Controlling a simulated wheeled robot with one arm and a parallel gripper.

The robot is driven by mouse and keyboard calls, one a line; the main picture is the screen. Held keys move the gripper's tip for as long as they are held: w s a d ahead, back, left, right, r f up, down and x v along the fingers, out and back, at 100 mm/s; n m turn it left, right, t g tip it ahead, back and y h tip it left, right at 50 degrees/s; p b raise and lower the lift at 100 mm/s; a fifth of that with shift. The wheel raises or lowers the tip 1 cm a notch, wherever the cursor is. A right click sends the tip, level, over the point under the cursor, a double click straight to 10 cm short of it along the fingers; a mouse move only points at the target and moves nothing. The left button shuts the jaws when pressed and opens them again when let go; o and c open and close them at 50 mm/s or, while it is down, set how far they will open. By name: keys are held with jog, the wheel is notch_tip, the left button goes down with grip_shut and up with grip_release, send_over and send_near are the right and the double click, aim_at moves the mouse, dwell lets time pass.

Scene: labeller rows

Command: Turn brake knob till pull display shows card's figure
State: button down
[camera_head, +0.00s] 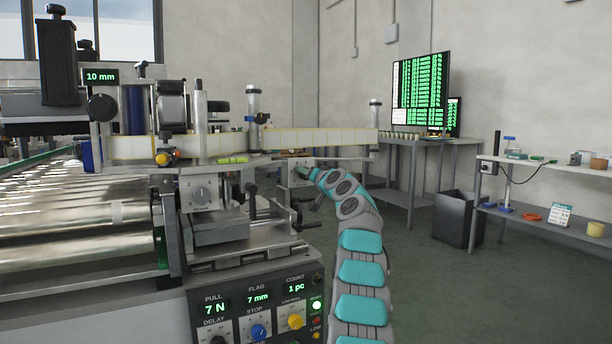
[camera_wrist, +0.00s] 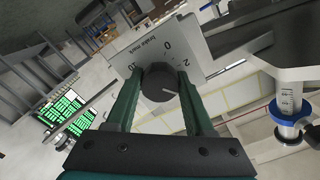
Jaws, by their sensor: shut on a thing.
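The dark round brake knob (camera_wrist: 158,78) sits on a pale plate (camera_wrist: 205,58) marked "brake mark", with 0, 2 and 10 legible. A short white line shows on the knob's face, on the side away from the 0. My gripper (camera_wrist: 161,98) is shut on the knob, one green finger on each side. In the head view my gripper (camera_head: 306,173) is at the plate on the machine's right side, and the knob is mostly hidden there. The pull display (camera_head: 214,308) reads 7 N. A small white card (camera_head: 560,214) stands on the right shelf; its figure is too small to read.
The control panel (camera_head: 262,312) also shows flag 7 mm and count 1 pc above its dials. Black crank handles (camera_head: 252,200) stick out left of my gripper. A label web (camera_head: 270,143) runs behind. A bin (camera_head: 457,218) stands right; the floor between is clear.

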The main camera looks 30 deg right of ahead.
jog(key=shift+r+m, duration=0.1)
jog(key=shift+m, duration=1)
jog(key=shift+p, duration=0.3)
jog(key=shift+c, duration=1.4)
grip_release()
jog(key=shift+s, duration=0.1)
jog(key=s+b, duration=0.4)
jog(key=s, duration=0.3)
jog(key=shift+s, duration=0.25)
